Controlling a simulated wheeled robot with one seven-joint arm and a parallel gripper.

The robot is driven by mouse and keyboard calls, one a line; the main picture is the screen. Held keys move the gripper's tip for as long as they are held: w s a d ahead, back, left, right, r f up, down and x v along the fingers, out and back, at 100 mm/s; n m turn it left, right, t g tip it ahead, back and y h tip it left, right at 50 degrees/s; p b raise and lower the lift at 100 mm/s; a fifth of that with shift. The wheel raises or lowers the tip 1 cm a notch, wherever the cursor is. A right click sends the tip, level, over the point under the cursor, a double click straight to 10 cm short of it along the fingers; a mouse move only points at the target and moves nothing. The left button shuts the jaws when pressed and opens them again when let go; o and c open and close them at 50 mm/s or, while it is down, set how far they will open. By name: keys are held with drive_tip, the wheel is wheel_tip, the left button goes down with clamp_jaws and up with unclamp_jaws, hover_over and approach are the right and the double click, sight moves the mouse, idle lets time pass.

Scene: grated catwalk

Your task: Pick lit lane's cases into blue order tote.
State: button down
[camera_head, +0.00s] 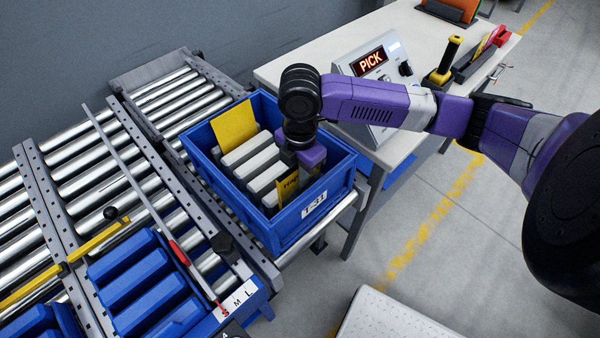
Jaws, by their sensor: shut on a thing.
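The blue order tote (265,228), labelled "T-31", stands on the rollers in the middle of the view. Inside are several pale grey-topped cases (247,148) in a row and a yellow panel (234,125) in the back left corner. My gripper (292,170) reaches down into the tote's right side, shut on a yellow-fronted case (288,188) with dark print. My wrist hides the fingertips and much of this case. Whether it touches the tote floor cannot be told. Blue ridged pieces (130,268) lie in a lane at the lower left; no lit lane lamp is clear.
Roller lanes (75,170) with metal rails fill the left. A red-ended lever (180,252) lies above an "S M L" label (237,301). A workbench (290,65) behind the tote carries a panel reading "PICK" (370,62). A pale textured platform (390,318) is at the bottom.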

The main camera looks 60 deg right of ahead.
drive_tip(key=c, duration=1)
unclamp_jaws()
drive_tip(key=shift+o, duration=0.2)
drive_tip(key=shift+r+p, duration=3.2)
drive_tip(key=shift+r, duration=0.85)
drive_tip(key=shift+w, duration=0.1)
